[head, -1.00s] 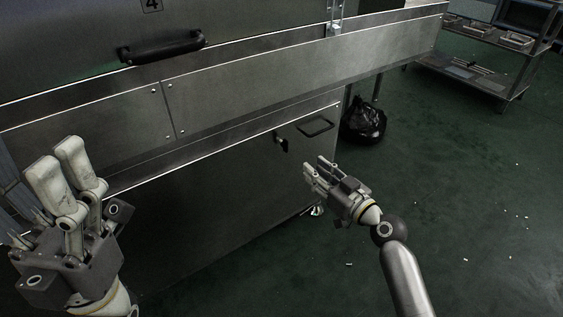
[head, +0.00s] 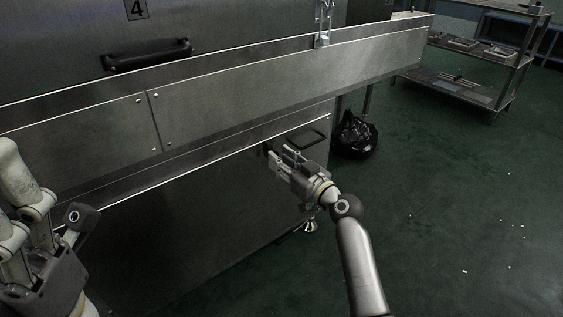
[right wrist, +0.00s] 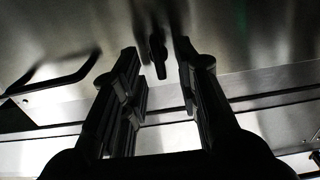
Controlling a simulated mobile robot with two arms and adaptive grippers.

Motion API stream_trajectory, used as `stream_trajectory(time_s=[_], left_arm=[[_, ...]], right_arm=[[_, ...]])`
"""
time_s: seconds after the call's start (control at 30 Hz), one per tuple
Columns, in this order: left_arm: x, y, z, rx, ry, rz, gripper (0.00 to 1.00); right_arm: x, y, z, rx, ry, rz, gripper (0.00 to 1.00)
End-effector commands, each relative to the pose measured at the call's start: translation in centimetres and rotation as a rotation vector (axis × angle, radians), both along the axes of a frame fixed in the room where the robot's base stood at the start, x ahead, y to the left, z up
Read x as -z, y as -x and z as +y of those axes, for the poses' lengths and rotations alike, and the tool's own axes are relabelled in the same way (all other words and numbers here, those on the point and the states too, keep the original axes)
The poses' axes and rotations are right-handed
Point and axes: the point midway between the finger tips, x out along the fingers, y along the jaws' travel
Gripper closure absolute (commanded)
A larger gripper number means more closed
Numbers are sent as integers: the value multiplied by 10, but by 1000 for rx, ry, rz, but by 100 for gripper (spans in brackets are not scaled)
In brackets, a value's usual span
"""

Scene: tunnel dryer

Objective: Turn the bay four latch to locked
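The bay four latch, a small dark handle, sits on the lower metal panel; in the head view only a bit shows behind my right fingers. In the right wrist view the latch (right wrist: 157,58) hangs roughly upright, between and beyond the two fingers, apparently untouched. My right gripper (head: 279,157) is open and empty, close to the panel. My left gripper (head: 14,205) is at the left edge, partly cut off; its fingers look apart, with nothing seen between them. The number 4 plate (head: 136,9) is on the upper panel.
A black loop handle (head: 307,138) is just right of the latch and also shows in the wrist view (right wrist: 62,78). A long metal ledge (head: 250,85) runs above. A black bag (head: 355,137) lies on the floor.

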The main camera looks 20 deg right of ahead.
Motion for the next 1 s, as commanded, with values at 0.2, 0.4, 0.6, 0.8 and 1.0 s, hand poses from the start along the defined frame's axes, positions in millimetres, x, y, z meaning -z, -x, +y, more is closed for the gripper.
stream_trajectory(time_s=[0.2,0.4,0.6,0.8,1.0], left_arm=[[-2,0,-1,-1,-2,-6,39],[-4,1,0,0,-1,-11,39],[-3,1,0,0,3,-11,39],[-3,1,1,0,6,-9,39],[-4,1,1,1,6,-6,39]], right_arm=[[0,-5,2,0,-1,0,71],[0,-5,2,0,-1,0,73],[0,-5,2,0,0,0,99],[0,-5,2,0,-1,0,100],[-1,-5,2,-1,-25,9,100]])
